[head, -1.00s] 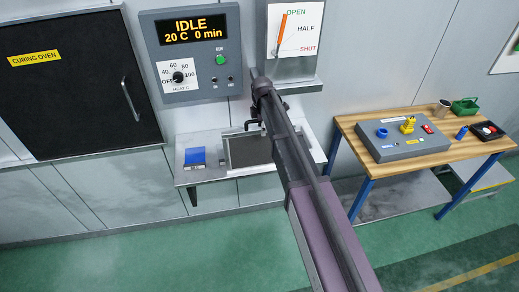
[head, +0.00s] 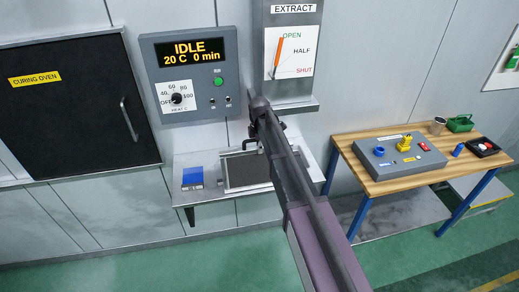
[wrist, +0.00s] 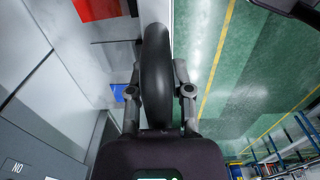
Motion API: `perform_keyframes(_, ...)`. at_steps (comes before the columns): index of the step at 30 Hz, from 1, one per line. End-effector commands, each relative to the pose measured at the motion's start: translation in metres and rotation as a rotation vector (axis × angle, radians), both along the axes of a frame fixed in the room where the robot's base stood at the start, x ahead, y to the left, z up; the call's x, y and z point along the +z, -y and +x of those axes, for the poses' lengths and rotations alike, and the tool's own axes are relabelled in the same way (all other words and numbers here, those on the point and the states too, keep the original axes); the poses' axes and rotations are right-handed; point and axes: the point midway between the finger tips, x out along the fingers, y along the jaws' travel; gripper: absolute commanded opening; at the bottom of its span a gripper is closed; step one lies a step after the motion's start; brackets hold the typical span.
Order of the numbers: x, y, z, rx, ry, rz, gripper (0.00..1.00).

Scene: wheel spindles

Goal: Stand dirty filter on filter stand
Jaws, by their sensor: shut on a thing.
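In the head view my gripper (head: 262,132), partly hidden by my arm, is over the shelf below the oven control panel. A dark grey framed panel (head: 248,172), seemingly the dirty filter, is just below and left of it. A thin black handle shows above the panel. In the wrist view my gripper's (wrist: 157,85) fingers are shut on either side of a dark, rounded body (wrist: 155,70), seemingly part of the filter. That body blocks the view between the fingers. I cannot clearly pick out the filter stand, or tell whether the panel touches the shelf.
A blue-topped item (head: 193,177) sits on the shelf (head: 235,196), left of the panel. The oven control panel (head: 190,75) and extract lever plate (head: 290,52) are on the wall above. A wooden bench (head: 400,180) with a grey box stands right. The green floor in front is open.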

Motion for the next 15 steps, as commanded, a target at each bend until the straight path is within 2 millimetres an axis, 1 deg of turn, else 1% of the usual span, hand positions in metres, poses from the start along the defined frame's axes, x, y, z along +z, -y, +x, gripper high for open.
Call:
perform_keyframes(1,0.005,0.000,0.000,0.000,0.000,0.000,0.00)
perform_keyframes(6,0.016,0.000,0.000,0.000,0.000,0.000,0.00)
perform_keyframes(15,0.028,0.000,0.000,0.000,0.000,0.000,0.00)
